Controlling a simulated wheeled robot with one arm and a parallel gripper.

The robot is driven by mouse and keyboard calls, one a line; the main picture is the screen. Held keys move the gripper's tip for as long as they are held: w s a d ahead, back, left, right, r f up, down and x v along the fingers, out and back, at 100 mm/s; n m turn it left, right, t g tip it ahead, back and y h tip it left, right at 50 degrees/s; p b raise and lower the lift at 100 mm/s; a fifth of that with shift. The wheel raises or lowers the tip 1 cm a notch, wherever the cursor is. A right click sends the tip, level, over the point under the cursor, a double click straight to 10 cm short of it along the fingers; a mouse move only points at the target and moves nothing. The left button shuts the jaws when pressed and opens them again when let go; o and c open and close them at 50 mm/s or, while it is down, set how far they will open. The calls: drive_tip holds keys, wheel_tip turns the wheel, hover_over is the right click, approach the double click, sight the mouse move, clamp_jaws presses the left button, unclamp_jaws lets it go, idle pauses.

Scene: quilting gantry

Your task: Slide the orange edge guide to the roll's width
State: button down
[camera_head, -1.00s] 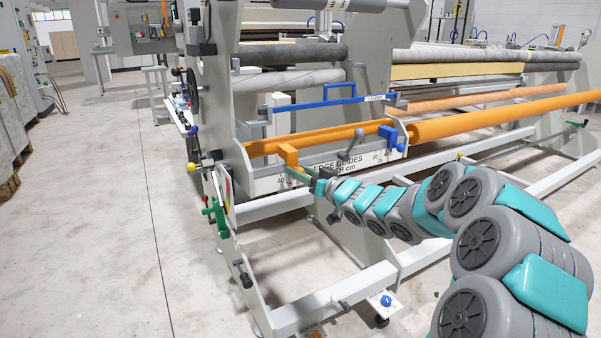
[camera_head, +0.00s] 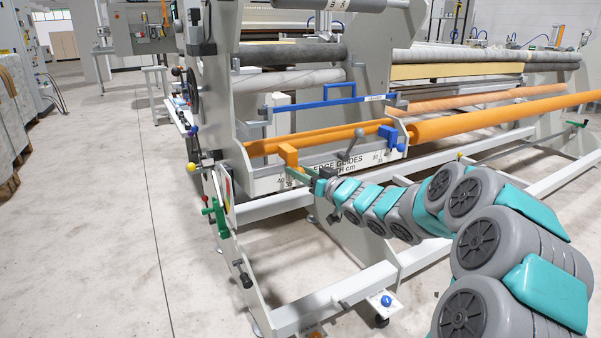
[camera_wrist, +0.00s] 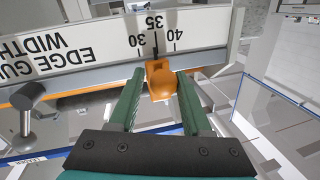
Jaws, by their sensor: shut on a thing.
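The orange edge guide (camera_head: 289,156) is a small block on the front rail above the white width scale (camera_head: 363,169), near the scale's left end. In the wrist view the orange guide (camera_wrist: 159,80) sits between the two green fingers of my gripper (camera_wrist: 160,76), which is shut on it. Its dark pointer is at or very near the 35 mark, between 30 and 40. In the head view my gripper (camera_head: 302,171) reaches the guide from the front right. The orange roll (camera_head: 500,116) lies along the machine to the right.
A blue block (camera_head: 388,136) sits at the right end of the scale. A clamp lever with a dark knob (camera_wrist: 28,95) stands by the rail, also visible in the head view (camera_head: 358,133). A blue-handled bar (camera_head: 330,99) crosses above.

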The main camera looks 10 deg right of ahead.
idle(0.4)
drive_tip(key=shift+s+a+p, duration=0.2)
drive_tip(key=shift+a+p, duration=0.25)
drive_tip(key=shift+p, duration=0.1)
drive_tip(key=c, duration=0.5)
unclamp_jaws()
drive_tip(key=shift+v, duration=3.9)
